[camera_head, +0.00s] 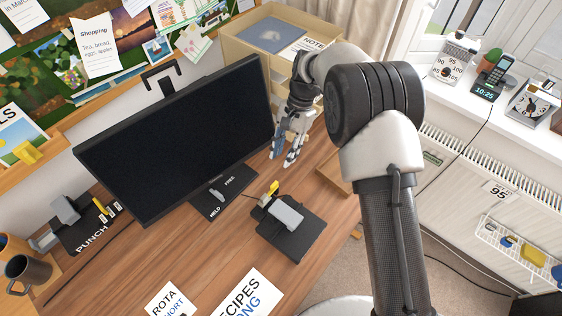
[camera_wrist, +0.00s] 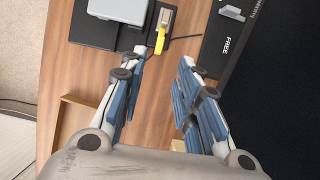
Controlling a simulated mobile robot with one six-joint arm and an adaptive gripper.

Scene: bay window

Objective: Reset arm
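My gripper (camera_head: 287,155) is over the right part of the wooden desk, just right of the monitor's lower right corner. In the wrist view my gripper (camera_wrist: 162,58) shows two blue-padded fingers apart, with bare desk between them. It is open and empty. My arm reaches up from the bottom right and bends over at the top. How far the fingertips are above the desk is hard to tell.
The black monitor (camera_head: 175,135) stands close left of my gripper. A black pad with a grey device (camera_head: 287,214) and yellow lever lies nearer. A drawer unit (camera_head: 243,48) stands behind. A windowsill (camera_head: 467,95) holds a phone (camera_head: 492,78). Desk (camera_head: 180,255) is partly clear.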

